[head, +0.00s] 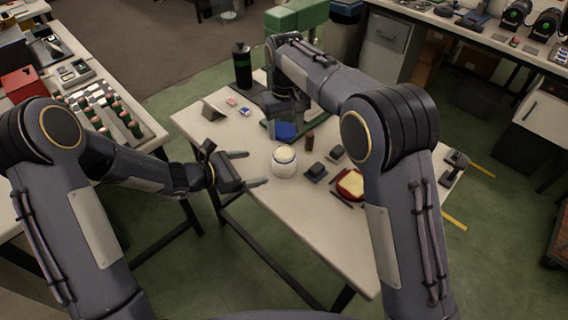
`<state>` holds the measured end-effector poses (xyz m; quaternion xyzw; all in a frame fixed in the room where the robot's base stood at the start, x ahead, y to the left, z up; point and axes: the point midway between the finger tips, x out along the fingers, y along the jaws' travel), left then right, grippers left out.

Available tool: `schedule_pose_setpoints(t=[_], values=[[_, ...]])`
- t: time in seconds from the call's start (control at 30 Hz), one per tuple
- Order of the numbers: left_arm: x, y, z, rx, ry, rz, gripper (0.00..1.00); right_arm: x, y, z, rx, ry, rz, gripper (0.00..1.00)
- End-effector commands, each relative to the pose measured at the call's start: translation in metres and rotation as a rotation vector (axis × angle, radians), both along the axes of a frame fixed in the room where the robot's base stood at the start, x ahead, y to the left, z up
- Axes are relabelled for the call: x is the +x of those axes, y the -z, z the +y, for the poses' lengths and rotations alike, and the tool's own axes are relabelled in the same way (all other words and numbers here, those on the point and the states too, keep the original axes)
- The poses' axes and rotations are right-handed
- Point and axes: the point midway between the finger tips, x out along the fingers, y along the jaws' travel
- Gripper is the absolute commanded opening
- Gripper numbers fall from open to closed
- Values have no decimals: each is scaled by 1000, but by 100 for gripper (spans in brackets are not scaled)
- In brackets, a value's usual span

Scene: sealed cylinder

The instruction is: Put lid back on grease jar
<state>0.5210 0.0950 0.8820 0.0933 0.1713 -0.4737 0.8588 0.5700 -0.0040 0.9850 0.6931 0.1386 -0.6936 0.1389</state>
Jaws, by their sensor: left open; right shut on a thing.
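The grease jar (284,163) is a small white round jar with a pale yellow top, standing upright near the middle of the table. My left gripper (258,170) is open and empty, just left of the jar, its fingers pointing toward it. My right gripper (286,119) is behind the jar, farther up the table, pointing down. A blue piece (286,131), which looks like the lid, shows at its fingertips, and the gripper is shut on it. The fingers are dark and partly hidden, so the exact grip and the gap to the table cannot be told.
The white table (300,230) is clear in front of the jar. A brown cylinder (309,139), dark blocks (316,172) and a red dish with yellow contents (351,184) lie right of the jar. A black bottle (242,65) stands at the back left.

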Motion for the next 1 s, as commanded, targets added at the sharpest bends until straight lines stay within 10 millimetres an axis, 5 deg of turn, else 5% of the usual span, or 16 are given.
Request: schedule_pose_setpoints(t=[0.63,1.0], values=[[47,37,-77,1,5,-1,89,0,0,0,0,1,0,36],[59,46,-94,1,2,-1,89,0,0,0,0,1,0,36]])
